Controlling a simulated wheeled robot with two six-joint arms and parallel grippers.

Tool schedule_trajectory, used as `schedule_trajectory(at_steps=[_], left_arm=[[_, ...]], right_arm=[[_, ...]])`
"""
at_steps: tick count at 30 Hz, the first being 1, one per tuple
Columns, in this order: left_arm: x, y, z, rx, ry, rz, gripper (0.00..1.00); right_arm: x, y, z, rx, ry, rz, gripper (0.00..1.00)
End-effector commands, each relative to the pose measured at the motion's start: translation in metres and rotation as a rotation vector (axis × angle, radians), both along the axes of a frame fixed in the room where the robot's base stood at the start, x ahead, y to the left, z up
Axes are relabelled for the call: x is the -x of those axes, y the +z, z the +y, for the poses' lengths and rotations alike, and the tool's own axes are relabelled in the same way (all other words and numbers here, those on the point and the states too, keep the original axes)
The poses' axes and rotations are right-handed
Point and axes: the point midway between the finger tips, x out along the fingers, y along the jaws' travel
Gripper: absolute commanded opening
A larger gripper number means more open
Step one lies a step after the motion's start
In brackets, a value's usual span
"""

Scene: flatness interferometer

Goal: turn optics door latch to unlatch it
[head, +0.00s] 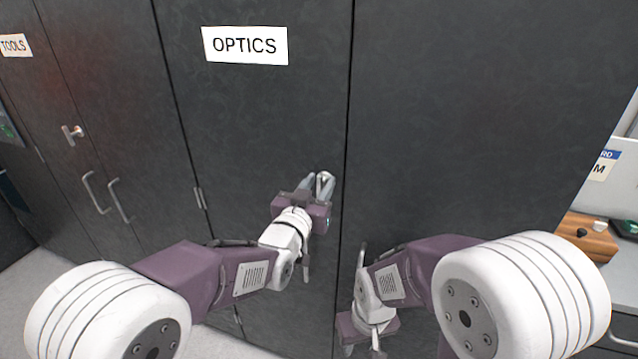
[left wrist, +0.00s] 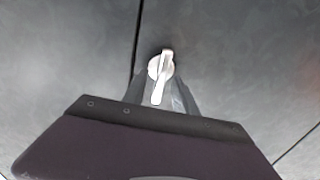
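The optics door (head: 265,120) is a dark grey panel with an OPTICS label (head: 245,45) and looks closed. Its silver latch (left wrist: 160,68) has a round base and a lever that points down, tilted slightly left, in the left wrist view. In the head view the latch (head: 324,178) is partly covered by my left gripper (head: 318,186). The fingers of my left gripper lie on both sides of the lever, apart, and I see no clear squeeze on it. My right gripper (head: 362,346) hangs low in front of the neighbouring panel, and its fingertips are cut off by the frame.
A TOOLS cabinet (head: 95,140) with a silver latch (head: 73,134) and two bar handles (head: 107,197) stands left. A hinge (head: 199,198) is on the optics door's left edge. A bench with a wooden box (head: 588,237) is at the far right.

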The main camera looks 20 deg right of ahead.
Motion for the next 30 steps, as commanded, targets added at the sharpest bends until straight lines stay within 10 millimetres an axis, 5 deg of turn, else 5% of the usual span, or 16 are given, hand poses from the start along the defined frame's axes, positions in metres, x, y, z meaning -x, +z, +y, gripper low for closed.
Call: schedule_trajectory(at_steps=[2, 5, 17, 30], left_arm=[[0.0, 0.0, 0.0, 0.0, 0.0, 0.0, 0.28], [0.0, 0.0, 0.0, 0.0, 0.0, 0.0, 0.0], [0.0, -0.002, 0.0, 0.032, 0.0, 0.02, 0.0], [-0.002, -0.006, 0.003, 0.307, -0.001, 0.205, 0.0]], right_arm=[[0.0, 0.0, 0.0, 0.0, 0.0, 0.0, 0.36], [0.0, 0.0, 0.0, 0.0, 0.0, 0.0, 0.36], [0.0, -0.006, 0.0, 0.0, 0.0, 0.0, 0.36], [0.0, -0.043, 0.0, 0.0, 0.0, 0.0, 0.36]])
